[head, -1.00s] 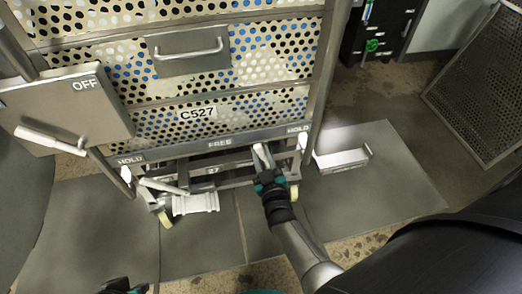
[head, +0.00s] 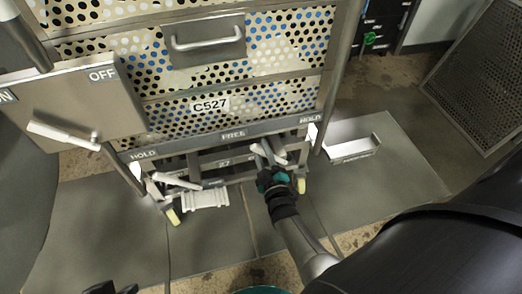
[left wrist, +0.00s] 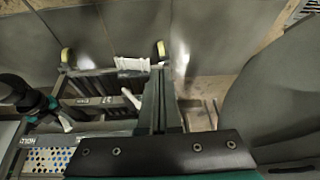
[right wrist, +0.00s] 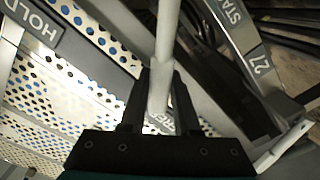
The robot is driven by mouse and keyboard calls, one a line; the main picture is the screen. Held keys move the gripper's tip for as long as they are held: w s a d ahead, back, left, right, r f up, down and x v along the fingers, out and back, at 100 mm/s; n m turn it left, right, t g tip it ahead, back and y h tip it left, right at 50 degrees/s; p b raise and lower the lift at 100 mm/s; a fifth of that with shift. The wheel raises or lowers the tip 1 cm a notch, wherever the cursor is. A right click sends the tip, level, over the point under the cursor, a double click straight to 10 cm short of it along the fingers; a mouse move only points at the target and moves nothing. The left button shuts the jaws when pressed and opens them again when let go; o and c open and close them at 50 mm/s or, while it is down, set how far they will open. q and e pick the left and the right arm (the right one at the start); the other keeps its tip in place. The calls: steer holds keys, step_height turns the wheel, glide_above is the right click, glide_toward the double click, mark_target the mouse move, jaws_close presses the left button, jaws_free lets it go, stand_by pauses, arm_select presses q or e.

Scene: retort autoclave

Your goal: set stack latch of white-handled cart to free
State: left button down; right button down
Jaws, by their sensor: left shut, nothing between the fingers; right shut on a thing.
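The cart marked C527 (head: 211,105) has a bottom rail labelled HOLD, FREE (head: 234,135) and HOLD. Below the rail, near its right half, my right gripper (head: 268,168) is shut on a white lever (right wrist: 167,35); the right wrist view shows the rod between the fingers (right wrist: 158,85). The lever's base is partly hidden by the gripper. Another white lever (head: 175,181) lies at the cart's lower left. My left gripper (head: 110,288) is at the bottom edge of the head view; the left wrist view shows its fingers (left wrist: 159,80) together and empty.
A box marked OFF with a white handle (head: 62,133) stands left of the cart. A white ribbed piece (head: 206,197) is low at the cart's front. A metal bracket (head: 350,150) lies on the floor plate at right. A perforated panel (head: 480,80) stands far right.

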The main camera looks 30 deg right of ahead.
steer(key=shift+a+f, duration=0.1)
steer(key=shift+a, duration=0.05)
steer(key=c, duration=0.9)
jaws_free()
arm_select(q)
steer(key=shift+w+f, duration=0.1)
steer(key=shift+w, duration=0.05)
arm_select(e)
steer(key=shift+o, duration=1.3)
steer(key=shift+s, duration=0.5)
arm_select(q)
step_height(320, 180, down, 9)
steer(key=g+p, duration=0.1)
steer(key=p, duration=0.3)
steer(key=shift+s, duration=0.3)
arm_select(e)
steer(key=v, duration=1.4)
steer(key=shift+s, duration=0.1)
